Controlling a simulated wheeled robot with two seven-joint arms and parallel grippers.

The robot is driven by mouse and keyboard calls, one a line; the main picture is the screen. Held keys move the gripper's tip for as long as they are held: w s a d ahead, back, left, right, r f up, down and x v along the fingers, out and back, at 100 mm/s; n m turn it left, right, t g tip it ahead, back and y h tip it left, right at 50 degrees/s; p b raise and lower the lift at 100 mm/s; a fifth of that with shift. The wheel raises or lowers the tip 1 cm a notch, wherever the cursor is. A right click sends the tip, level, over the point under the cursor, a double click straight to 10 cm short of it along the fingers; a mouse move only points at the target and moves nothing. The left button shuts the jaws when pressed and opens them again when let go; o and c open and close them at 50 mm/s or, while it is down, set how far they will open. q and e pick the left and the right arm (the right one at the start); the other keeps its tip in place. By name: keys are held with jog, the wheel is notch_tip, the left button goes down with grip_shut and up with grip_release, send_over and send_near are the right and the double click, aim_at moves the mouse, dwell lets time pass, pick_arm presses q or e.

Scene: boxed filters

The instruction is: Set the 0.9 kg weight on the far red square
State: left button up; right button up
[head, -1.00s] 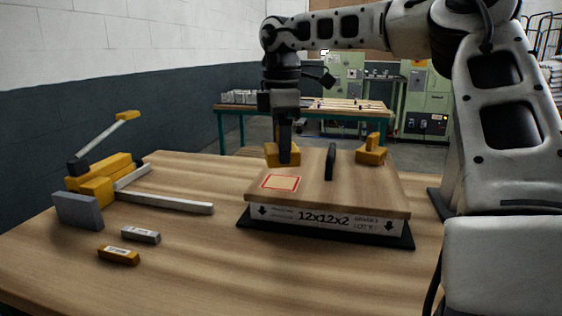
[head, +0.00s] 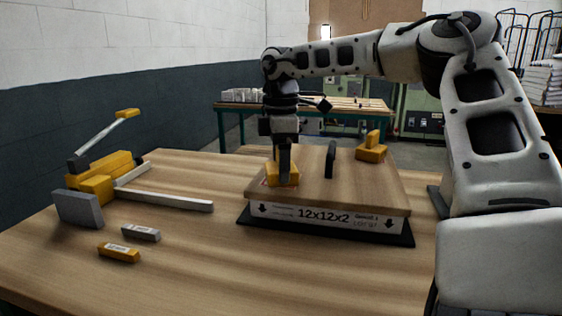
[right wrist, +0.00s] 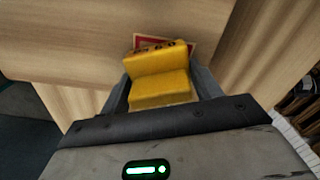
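My right gripper (head: 284,177) is shut on a yellow weight (head: 293,173) over the near left part of a wooden board (head: 330,192). In the right wrist view the weight (right wrist: 160,88) sits between the two fingers, with dark markings on its top. A red-edged square (right wrist: 148,40) shows on the board just past the weight, which covers much of it. Only a sliver of that square shows in the head view (head: 262,184). I cannot tell whether the weight touches the board. No other red square is visible. My left gripper is out of view.
A second yellow weight (head: 371,150) stands at the board's far right. A black upright handle (head: 331,160) rises mid-board. The board lies on a box marked 12x12x2 (head: 325,216) over a black base. A yellow tool (head: 100,185) and two small bars (head: 119,252) lie left.

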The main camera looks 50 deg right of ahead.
jog(key=o, duration=0.4)
notch_tip(320, 180, up, 12)
jog(key=shift+r+p, duration=0.2)
jog(key=shift+p, duration=0.8)
